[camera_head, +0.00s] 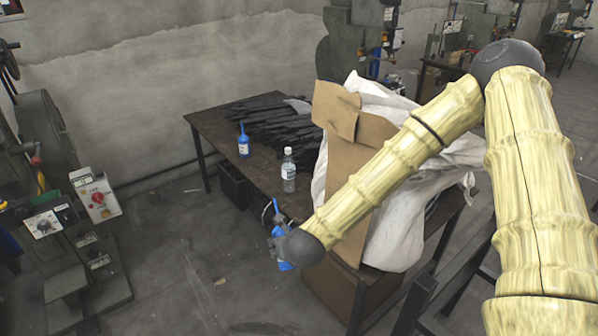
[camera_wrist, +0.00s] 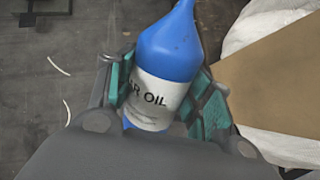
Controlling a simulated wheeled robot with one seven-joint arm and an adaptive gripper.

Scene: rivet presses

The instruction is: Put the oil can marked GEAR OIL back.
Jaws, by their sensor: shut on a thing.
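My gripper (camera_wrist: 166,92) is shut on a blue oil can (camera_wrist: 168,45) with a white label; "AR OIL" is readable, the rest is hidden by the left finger. The green finger pads press on both its sides. In the head view my gripper (camera_head: 275,243) holds the blue can (camera_head: 284,265) in front of the table's near edge, its thin spout up. Another blue can (camera_head: 243,143) stands upright on the dark table (camera_head: 205,123), toward its left end; its label is too small to read.
A clear bottle (camera_head: 289,173) stands on the table near its front edge. Dark metal strips (camera_head: 265,118) lie behind. A cardboard sheet (camera_head: 338,165) and white sacks (camera_head: 405,215) crowd the table's right side. A machine with a control box (camera_head: 96,198) stands left; floor between is clear.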

